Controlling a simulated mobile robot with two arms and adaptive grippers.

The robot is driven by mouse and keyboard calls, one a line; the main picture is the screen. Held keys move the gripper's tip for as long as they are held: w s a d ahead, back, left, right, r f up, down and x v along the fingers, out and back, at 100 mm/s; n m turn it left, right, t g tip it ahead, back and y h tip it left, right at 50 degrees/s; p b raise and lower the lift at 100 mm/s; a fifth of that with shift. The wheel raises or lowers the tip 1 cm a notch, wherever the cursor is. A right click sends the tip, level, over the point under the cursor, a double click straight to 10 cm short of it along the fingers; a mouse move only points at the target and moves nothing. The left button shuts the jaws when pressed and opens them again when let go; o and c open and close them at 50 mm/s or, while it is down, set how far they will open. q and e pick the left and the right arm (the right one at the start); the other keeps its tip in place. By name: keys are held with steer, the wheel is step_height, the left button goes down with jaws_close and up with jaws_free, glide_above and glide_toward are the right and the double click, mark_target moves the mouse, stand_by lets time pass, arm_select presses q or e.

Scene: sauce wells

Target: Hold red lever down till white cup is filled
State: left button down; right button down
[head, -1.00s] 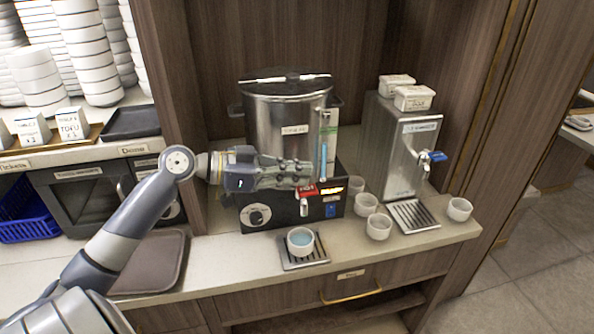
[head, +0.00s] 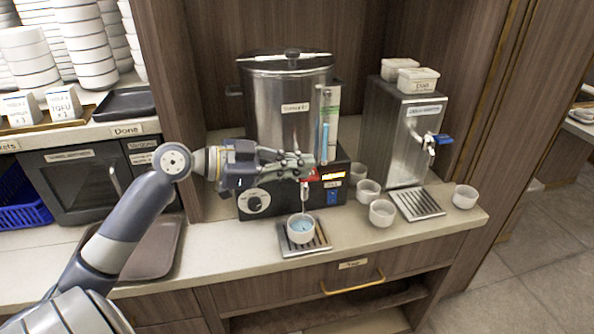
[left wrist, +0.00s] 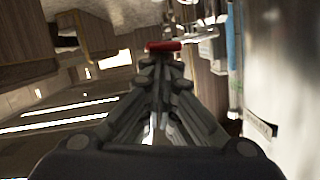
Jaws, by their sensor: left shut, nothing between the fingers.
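The red lever (head: 314,175) is on the front of the steel hot-water urn (head: 283,115), above the spout. In the left wrist view the red lever (left wrist: 163,46) lies just past my fingertips. My left gripper (head: 306,168) is shut and empty, its fingertips at the lever; whether they touch it I cannot tell. The white cup (head: 301,238) stands upright under the spout on a drip tray (head: 318,243), with bluish water in it. The exact level is hard to tell. My right gripper is not in view.
Several empty white cups (head: 382,213) stand on the counter to the right. A second dispenser with a blue lever (head: 441,139) and its own drip tray (head: 417,203) is beyond them. A brown tray (head: 150,250) lies at left, partly behind my left arm.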

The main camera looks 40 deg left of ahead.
arm_select(q)
steer(key=shift+s+d+f+m+b, duration=0.15)
steer(key=shift+f+m+b, duration=0.3)
steer(key=shift+b, duration=0.25)
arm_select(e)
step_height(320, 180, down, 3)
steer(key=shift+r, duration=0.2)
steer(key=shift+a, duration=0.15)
